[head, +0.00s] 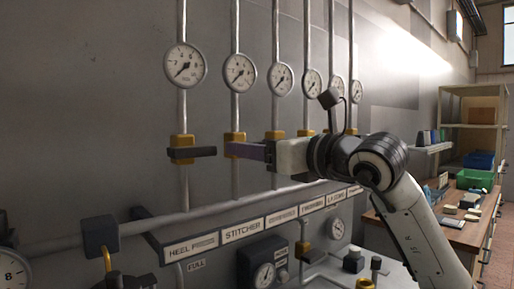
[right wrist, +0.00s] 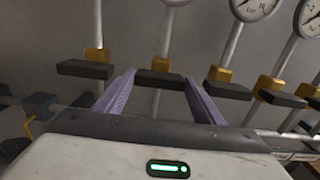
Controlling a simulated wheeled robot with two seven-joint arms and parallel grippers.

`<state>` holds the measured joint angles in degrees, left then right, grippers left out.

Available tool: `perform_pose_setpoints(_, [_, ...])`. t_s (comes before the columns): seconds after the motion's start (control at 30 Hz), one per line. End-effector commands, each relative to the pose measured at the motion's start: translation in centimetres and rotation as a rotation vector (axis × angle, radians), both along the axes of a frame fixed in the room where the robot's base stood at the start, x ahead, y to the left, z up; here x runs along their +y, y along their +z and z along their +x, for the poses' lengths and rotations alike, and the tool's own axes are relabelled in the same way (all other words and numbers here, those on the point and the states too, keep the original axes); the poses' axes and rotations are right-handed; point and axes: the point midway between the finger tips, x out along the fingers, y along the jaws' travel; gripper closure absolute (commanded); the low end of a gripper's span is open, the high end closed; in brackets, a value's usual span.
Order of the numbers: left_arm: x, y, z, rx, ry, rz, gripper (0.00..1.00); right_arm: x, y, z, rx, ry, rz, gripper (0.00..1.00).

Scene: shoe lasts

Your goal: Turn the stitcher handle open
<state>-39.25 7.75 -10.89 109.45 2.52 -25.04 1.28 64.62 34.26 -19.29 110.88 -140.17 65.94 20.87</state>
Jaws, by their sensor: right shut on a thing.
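The stitcher valve (head: 235,137) is a yellow body on the second pipe from the left, above the STITCHER label (head: 243,232). Its black handle (right wrist: 160,77) lies crosswise to the pipe in the right wrist view, between the two purple fingers. My right gripper (head: 246,151) reaches in from the right and is shut on this handle; in the head view the fingers hide most of it. My left gripper is not in view.
The heel valve handle (head: 192,154) sits crosswise close to the left of my fingers. More valves stand to the right, partly behind my right arm. Round gauges (head: 239,73) hang above. A label rail and a workbench (head: 455,207) lie lower right.

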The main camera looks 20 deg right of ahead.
Motion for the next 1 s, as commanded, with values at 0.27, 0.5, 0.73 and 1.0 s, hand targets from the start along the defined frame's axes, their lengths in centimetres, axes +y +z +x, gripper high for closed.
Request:
perform_pose_setpoints(0.27, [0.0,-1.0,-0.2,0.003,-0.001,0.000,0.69,0.0,-0.1,0.0,-0.042,-0.002,-0.113,0.60])
perform_pose_setpoints(0.5, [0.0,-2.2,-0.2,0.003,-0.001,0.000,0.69,0.0,-0.1,-0.1,-0.114,-0.002,-0.305,0.60])
perform_pose_setpoints(0.73, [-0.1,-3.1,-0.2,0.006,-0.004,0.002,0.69,0.0,-0.1,-0.1,-0.188,-0.003,-0.512,0.60])
perform_pose_setpoints(1.0, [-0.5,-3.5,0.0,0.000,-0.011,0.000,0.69,0.1,-0.1,-0.1,-0.276,-0.001,-0.752,0.60])
